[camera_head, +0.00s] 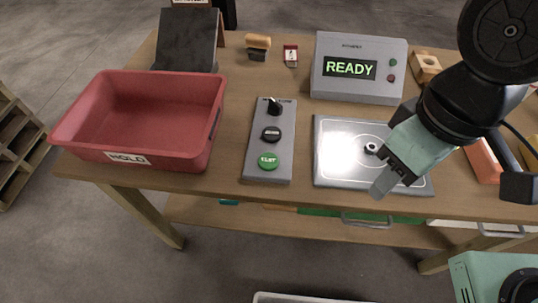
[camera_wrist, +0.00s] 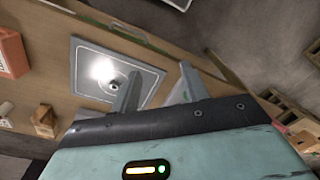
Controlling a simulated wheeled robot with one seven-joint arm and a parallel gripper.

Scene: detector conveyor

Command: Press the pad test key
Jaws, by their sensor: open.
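A silver square pad (camera_head: 335,170) with a ring marking lies on the table's front right part. A small round dark-centred piece (camera_head: 371,148) sits in the ring; it also shows in the wrist view (camera_wrist: 112,86). A grey control box (camera_head: 256,142) left of the pad has a dark knob (camera_head: 273,106), a black button (camera_head: 271,134) and a green button (camera_head: 268,161). Their small labels are hard to read, so I cannot tell which key is the pad test key. My gripper (camera_head: 393,184) is open and empty above the pad's front right part, hiding some of it.
A grey unit (camera_head: 358,88) with a green READY display and two small buttons stands behind the pad. A red HOLD bin (camera_head: 140,115) is at the left. Orange and wooden blocks (camera_head: 426,66) lie at the right. Bare table (camera_head: 228,150) shows between bin and control box.

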